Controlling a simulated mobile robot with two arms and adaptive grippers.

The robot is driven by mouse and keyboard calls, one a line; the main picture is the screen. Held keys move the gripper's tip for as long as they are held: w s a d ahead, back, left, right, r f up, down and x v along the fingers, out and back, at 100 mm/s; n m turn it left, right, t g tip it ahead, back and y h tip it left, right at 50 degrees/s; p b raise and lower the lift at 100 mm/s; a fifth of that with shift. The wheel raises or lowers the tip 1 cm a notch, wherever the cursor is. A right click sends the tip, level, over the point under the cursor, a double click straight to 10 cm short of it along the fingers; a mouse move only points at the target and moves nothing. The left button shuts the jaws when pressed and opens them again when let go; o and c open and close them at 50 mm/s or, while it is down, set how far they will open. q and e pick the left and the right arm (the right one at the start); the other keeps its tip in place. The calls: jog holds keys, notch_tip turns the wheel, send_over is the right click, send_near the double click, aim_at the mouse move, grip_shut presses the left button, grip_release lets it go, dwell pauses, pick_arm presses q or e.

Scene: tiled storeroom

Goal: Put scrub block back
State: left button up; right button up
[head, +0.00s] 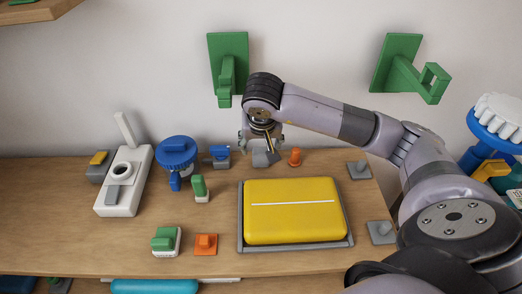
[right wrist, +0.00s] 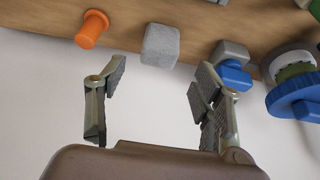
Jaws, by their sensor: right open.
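The scrub block appears to be the light grey rough block (right wrist: 160,45), which stands on the wooden surface in the right wrist view. In the head view, a grey block (head: 266,158) shows just below my right gripper (head: 261,143), partly hidden by it. My right gripper (right wrist: 158,80) is open and empty in the right wrist view. The block lies just beyond its fingertips, roughly centred between them, apart from both fingers. My left gripper is in neither view.
An orange peg (right wrist: 92,29) stands beside the block; a small blue and grey item (right wrist: 232,65) is on its other side. A yellow case (head: 294,211) sits in a grey tray (head: 240,232) in front. Green brackets (head: 228,65) hang on the wall behind.

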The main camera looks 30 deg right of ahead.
jog(key=v, duration=0.3)
jog(key=shift+s+r, duration=0.15)
jog(key=shift+r, duration=0.2)
